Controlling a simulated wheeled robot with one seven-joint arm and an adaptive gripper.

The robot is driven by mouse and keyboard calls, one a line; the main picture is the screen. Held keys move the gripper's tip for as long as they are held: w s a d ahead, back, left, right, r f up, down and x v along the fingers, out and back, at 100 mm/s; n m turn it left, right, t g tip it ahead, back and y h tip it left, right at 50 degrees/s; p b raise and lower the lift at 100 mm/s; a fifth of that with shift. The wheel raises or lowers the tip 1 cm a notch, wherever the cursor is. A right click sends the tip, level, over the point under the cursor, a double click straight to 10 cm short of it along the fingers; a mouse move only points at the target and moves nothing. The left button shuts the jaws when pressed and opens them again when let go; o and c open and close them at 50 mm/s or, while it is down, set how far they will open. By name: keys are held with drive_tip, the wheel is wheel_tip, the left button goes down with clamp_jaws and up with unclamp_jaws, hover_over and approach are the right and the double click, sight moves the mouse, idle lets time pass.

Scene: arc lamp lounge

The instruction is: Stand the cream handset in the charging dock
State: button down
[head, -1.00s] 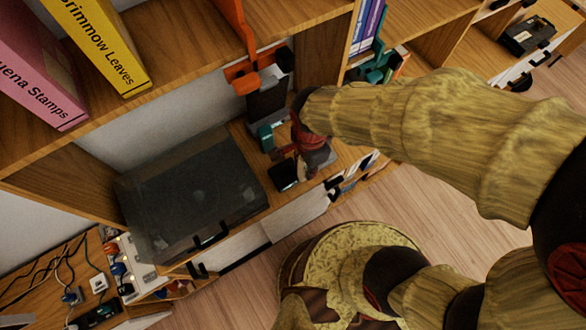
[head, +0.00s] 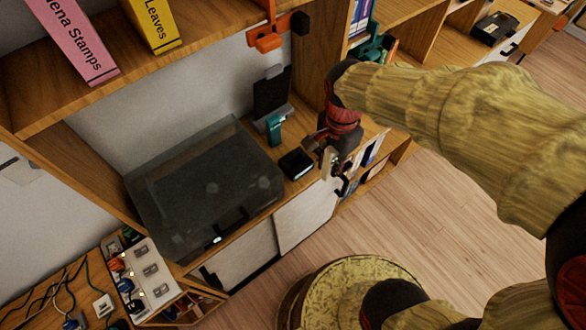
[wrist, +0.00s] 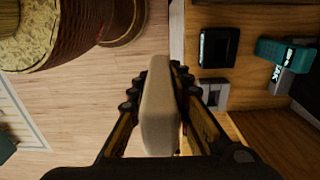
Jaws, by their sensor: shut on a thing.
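The cream handset (wrist: 160,112) is between the fingers of my gripper (wrist: 160,88) in the wrist view, seen end-on and long. In the head view it is a small pale piece (head: 328,163) below my gripper (head: 332,157), just off the shelf's front edge. My gripper is shut on it. A small grey cradle-like piece (wrist: 214,93), likely the charging dock, sits on the shelf to the right of the handset in the wrist view, partly hidden by a finger. In the head view my gripper largely covers that spot.
A black box (head: 297,164) and a teal handset (head: 275,130) stand close by on the shelf (wrist: 245,20). A dark-lidded turntable (head: 205,185) fills the left. An orange bracket (head: 268,38) hangs above. Open wood floor (wrist: 75,100) lies in front.

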drive_tip(key=w+a+f+b, duration=0.3)
drive_tip(key=w+a+f, duration=0.15)
drive_tip(key=w, duration=0.25)
drive_tip(key=b, duration=0.2)
hover_over(297, 155)
drive_tip(key=s, duration=0.3)
drive_tip(key=f, duration=0.4)
drive_tip(key=shift+w+f, duration=0.2)
drive_tip(key=shift+f, duration=0.2)
drive_tip(key=shift+w+a+f, duration=0.15)
drive_tip(key=shift+w+f, duration=0.05)
drive_tip(key=shift+f, duration=0.1)
drive_tip(key=shift+s+f+b, duration=0.2)
drive_tip(key=shift+f+b, duration=0.5)
drive_tip(key=shift+f, duration=1.1)
drive_tip(key=c, duration=2.1)
unclamp_jaws()
drive_tip(key=shift+o, duration=2.1)
drive_tip(key=shift+w+r, duration=0.1)
drive_tip(key=shift+w, duration=0.1)
drive_tip(key=shift+r, duration=0.2)
